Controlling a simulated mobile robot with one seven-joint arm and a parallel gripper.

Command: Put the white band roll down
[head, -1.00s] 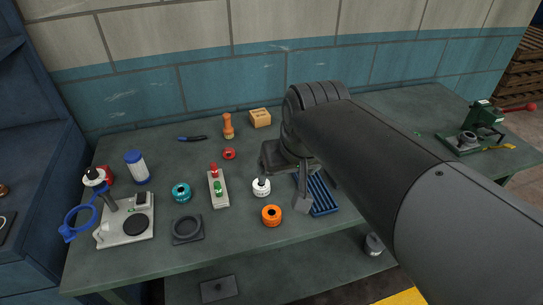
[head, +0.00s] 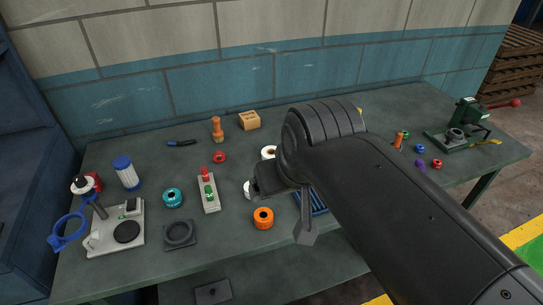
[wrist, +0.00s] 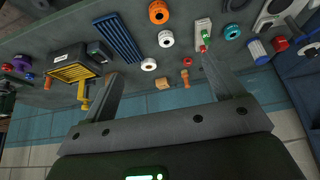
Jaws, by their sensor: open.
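Two white rolls are on the green bench, and I cannot tell for sure which is the white band roll. One white roll (head: 249,189) stands in the middle, partly hidden by a finger in the head view; it shows whole in the wrist view (wrist: 166,38). My gripper (head: 281,212) is above the bench, fingers spread. In the wrist view my gripper (wrist: 163,69) has nothing between its fingers.
An orange roll (head: 263,218), a teal roll (head: 172,198) and a block with red and green buttons (head: 208,193) are nearby. A blue ribbed tray (head: 318,203) is partly behind my gripper. A wooden box (head: 249,120) is at the back.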

